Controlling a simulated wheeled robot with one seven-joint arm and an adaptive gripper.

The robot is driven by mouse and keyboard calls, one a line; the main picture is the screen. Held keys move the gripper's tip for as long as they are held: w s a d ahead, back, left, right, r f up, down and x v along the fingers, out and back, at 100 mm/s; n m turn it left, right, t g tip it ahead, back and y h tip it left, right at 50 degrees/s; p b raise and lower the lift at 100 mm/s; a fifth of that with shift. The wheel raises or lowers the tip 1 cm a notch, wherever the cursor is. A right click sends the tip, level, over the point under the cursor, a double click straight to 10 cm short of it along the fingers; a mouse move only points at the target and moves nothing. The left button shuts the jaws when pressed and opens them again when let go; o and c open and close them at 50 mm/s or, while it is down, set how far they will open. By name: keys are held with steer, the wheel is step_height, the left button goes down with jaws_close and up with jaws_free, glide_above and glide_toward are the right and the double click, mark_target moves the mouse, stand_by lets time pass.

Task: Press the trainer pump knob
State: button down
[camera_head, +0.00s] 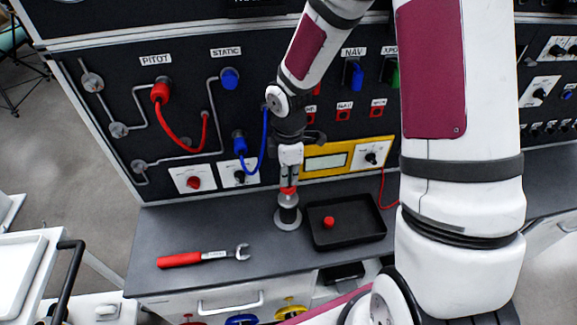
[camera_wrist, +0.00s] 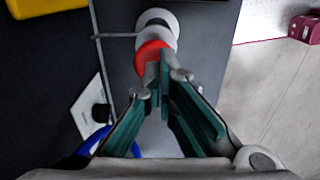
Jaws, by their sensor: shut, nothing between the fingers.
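A small upright device with a red knob (camera_head: 288,190) and a grey round base (camera_head: 287,222) stands on the dark bench below my arm. I take it to be the trainer pump. My gripper (camera_head: 290,178) points down right above it. In the wrist view the green fingers (camera_wrist: 164,72) are shut together with nothing between them, and their tips overlap the red knob (camera_wrist: 150,52). The pale base (camera_wrist: 157,18) shows beyond it. The fingers hide part of the knob; I cannot tell whether they touch it.
A black tray (camera_head: 365,228) with a red cap (camera_head: 328,222) lies right of the pump. A red-handled wrench (camera_head: 205,257) lies at left. Behind stands a dark panel with red (camera_head: 178,138) and blue (camera_head: 262,150) hoses, white-plated knobs and a yellow-framed display (camera_head: 326,162).

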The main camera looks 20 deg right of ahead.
mark_target(289, 185)
steer(key=shift+f, duration=0.2)
step_height(289, 185, down, 4)
steer(key=shift+r+b, duration=0.15)
steer(key=shift+b, duration=0.65)
steer(key=shift+r, duration=0.1)
step_height(289, 185, up, 12)
steer(key=shift+r, duration=0.1)
stand_by(1.6)
